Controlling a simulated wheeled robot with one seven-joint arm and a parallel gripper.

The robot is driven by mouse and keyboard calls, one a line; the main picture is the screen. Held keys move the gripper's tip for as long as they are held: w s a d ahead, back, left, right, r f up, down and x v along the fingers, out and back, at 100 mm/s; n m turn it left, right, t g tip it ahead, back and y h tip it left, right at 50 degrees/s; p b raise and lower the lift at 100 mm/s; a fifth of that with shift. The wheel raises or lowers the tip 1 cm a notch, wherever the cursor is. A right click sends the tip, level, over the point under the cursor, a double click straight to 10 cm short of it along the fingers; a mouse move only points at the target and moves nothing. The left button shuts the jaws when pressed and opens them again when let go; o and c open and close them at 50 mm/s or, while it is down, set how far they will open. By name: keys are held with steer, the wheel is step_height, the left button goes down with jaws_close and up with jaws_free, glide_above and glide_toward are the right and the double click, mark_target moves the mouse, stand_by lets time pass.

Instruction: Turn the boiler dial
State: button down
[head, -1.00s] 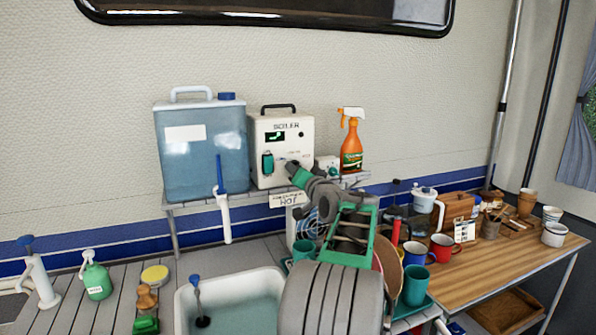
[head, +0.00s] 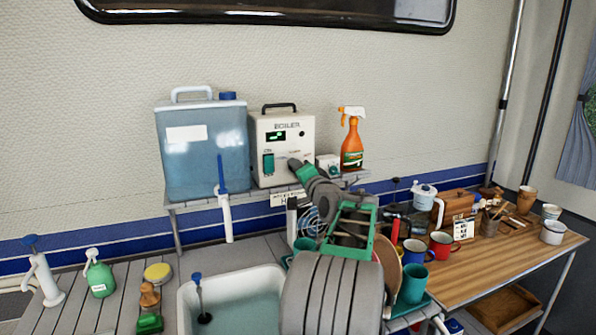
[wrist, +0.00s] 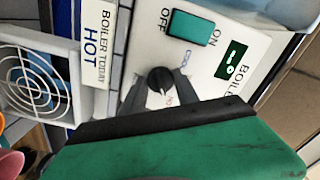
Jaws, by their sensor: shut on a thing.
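The white boiler (head: 297,141) stands on a raised shelf against the wall, with a black handle on top, a small green-lit display and a green on/off switch (head: 268,163). Its dial is a small black knob (wrist: 160,78) on the front panel, below the switch and display. In the wrist view, the two grey fingers of my gripper (wrist: 160,92) are closed around the dial, one on each side. In the head view, my gripper (head: 296,166) meets the lower right of the boiler front and hides the dial.
A blue water container (head: 205,155) with a tap stands left of the boiler. An orange spray bottle (head: 352,145) stands to the right. Below are a sink (head: 187,310) and several mugs, including a red one (head: 442,244). A "HOT" sign (wrist: 93,45) hangs below the boiler.

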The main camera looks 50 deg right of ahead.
steer(key=c, duration=0.9)
jaws_free()
steer(key=shift+c, duration=0.2)
steer(key=b+v, duration=0.1)
steer(key=v, duration=0.6)
steer(key=shift+s+a, duration=0.2)
steer(key=shift+s, duration=0.15)
steer(key=shift+s, duration=0.1)
